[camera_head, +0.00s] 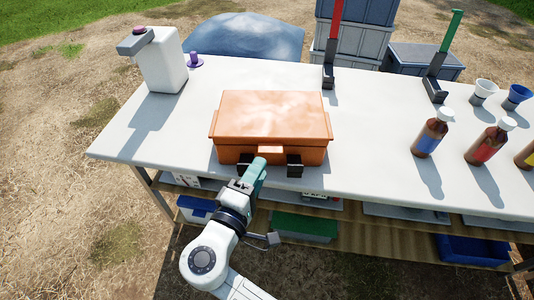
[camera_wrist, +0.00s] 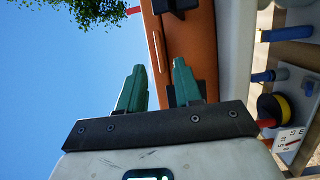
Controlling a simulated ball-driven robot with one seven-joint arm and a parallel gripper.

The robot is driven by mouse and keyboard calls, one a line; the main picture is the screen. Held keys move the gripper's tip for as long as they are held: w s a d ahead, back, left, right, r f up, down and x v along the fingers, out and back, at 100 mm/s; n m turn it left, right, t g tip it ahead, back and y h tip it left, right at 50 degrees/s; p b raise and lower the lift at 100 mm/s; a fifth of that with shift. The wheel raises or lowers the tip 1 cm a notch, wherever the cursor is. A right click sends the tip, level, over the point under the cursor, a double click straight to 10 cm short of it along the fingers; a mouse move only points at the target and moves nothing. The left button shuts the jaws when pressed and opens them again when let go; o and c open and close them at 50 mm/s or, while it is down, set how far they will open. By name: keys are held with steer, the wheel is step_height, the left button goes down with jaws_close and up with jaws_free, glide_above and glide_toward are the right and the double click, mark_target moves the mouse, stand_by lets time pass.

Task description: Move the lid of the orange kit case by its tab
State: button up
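The orange kit case (camera_head: 270,120) stands on the white table with its lid (camera_head: 268,107) down. Its tab (camera_head: 270,150) sticks out at the middle of the front edge, between two black latches. In the head view my gripper (camera_head: 260,163) is at the front of the case, below the tab. I cannot tell whether it touches.
A white dispenser (camera_head: 163,62) and a small purple item (camera_head: 194,60) stand at the back left. Red (camera_head: 334,40) and green (camera_head: 449,45) upright tools stand at the back. Several brown bottles (camera_head: 430,137) and cups are at the right. The table's front edge (camera_head: 355,197) is near my arm.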

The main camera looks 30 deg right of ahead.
mark_target(269, 154)
steer(key=x, duration=0.5)
steer(key=shift+w+d, duration=0.2)
steer(key=shift+d, duration=0.1)
jaws_close()
stand_by(0.4)
